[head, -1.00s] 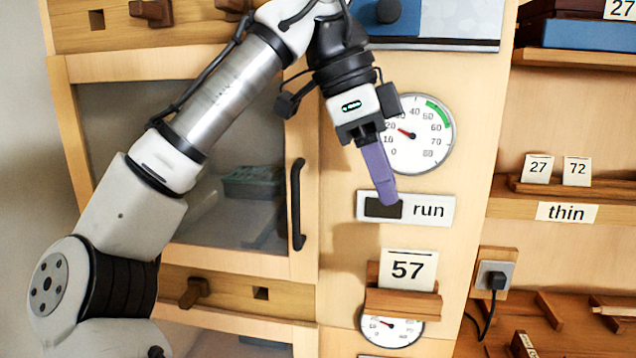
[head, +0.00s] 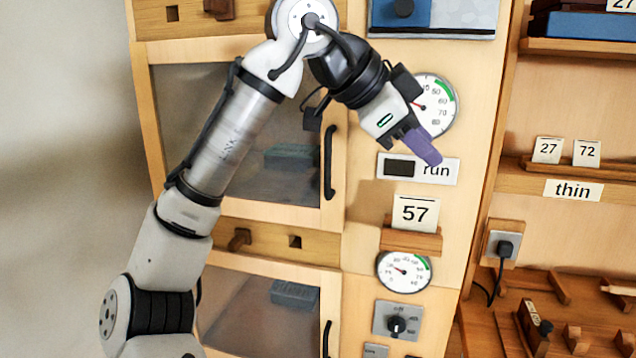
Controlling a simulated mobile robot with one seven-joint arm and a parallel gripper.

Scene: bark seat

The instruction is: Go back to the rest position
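My gripper (head: 426,152) has purple fingers and shows in the head view in front of the cabinet's right panel. Its fingers look close together, side-on, and I see nothing held between them. From this angle I cannot tell whether the fingers touch the panel.
The glass-doored cabinet (head: 340,230) stands close behind my arm, with black door handles (head: 330,165). A "57" card (head: 415,213) stands on a small ledge, above a lower gauge (head: 404,271) and a knob (head: 397,324). Shelves (head: 512,166) are at right; bare wall is at left.

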